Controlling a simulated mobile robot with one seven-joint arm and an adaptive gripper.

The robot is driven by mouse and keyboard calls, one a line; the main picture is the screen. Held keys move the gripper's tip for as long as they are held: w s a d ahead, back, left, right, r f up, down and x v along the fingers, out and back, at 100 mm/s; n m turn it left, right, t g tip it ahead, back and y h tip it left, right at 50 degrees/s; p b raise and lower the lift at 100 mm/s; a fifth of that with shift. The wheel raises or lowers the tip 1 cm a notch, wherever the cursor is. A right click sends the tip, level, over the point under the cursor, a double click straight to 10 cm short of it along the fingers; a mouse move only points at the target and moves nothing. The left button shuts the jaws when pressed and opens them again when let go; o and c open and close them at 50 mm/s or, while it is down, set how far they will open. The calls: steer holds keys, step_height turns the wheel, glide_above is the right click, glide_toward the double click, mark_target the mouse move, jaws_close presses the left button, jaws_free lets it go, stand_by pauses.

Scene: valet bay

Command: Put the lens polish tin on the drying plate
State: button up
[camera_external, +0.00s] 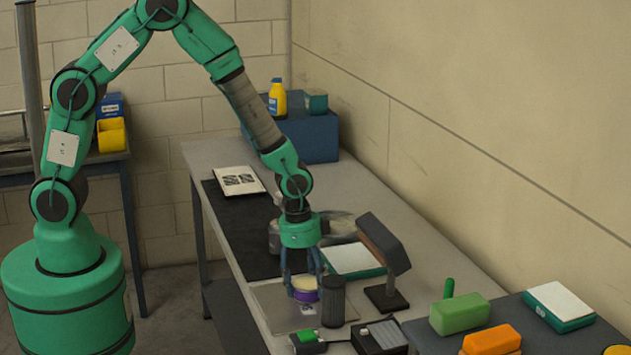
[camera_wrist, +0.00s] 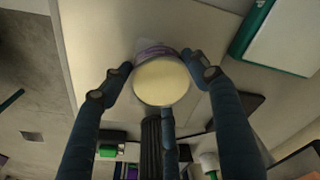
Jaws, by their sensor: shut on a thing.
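The lens polish tin, a round purple tin with a cream top (camera_external: 305,284), is between the fingers of my gripper (camera_external: 304,290). In the wrist view its cream top (camera_wrist: 162,82) faces the camera, with my gripper (camera_wrist: 160,75) shut on its sides. What I take for the drying plate is the flat grey plate (camera_external: 268,297) at the bench's near end. It shows as a pale surface in the wrist view (camera_wrist: 95,40). The tin is low over this plate or on it; I cannot tell whether they touch.
A dark ribbed cylinder (camera_external: 333,302) stands close to the right of the tin. A dark angled stand (camera_external: 385,262) and a white-topped green box (camera_external: 353,260) are further right. Small black and green items (camera_external: 308,342) lie at the plate's near edge.

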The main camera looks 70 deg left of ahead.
mark_target(302, 282)
steer(key=shift+f, duration=0.1)
steer(key=o, duration=1.4)
steer(key=shift+c, duration=0.2)
step_height(302, 282, up, 12)
steer(key=s+p, duration=0.1)
steer(key=shift+a, duration=0.4)
